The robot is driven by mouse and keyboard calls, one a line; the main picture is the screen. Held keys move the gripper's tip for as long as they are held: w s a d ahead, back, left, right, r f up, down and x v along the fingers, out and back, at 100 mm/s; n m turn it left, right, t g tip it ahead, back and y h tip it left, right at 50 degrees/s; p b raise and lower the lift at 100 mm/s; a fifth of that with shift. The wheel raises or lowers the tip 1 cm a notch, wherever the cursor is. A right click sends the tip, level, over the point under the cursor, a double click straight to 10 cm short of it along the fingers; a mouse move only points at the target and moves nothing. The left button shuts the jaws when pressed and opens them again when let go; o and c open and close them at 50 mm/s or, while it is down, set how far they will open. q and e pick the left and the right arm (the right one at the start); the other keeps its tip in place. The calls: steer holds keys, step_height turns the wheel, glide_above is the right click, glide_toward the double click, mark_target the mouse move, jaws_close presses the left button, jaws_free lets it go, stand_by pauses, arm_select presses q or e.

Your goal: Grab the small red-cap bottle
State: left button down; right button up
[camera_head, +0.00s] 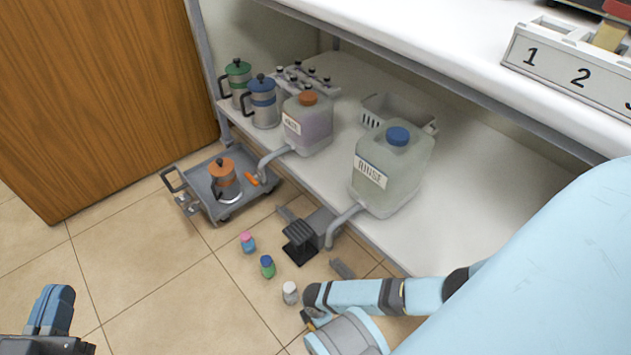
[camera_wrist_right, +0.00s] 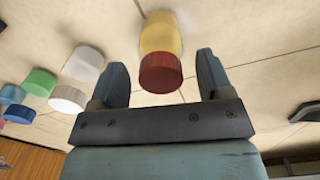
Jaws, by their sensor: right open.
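The small red-cap bottle shows in the right wrist view, with a dark red cap (camera_wrist_right: 160,72) and a yellow body (camera_wrist_right: 160,34). My right gripper (camera_wrist_right: 161,64) is open, with one finger on each side of the bottle. A gap shows between the bottle and each finger, so it is not clamped. In the head view my right arm covers most of that spot and I cannot make out the bottle clearly. My left gripper (camera_head: 52,325) is at the lower left of the head view, away from the bottles, and its opening cannot be made out.
A white bottle (camera_head: 290,293), a green bottle with blue cap (camera_head: 267,268) and a blue bottle with pink cap (camera_head: 248,245) stand on the tiled floor nearby. A grey cart (camera_head: 205,185) and a shelf with a large rinse jug (camera_head: 392,160) lie beyond. Floor at left is clear.

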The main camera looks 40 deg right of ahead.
steer(key=shift+c, duration=0.3)
jaws_close()
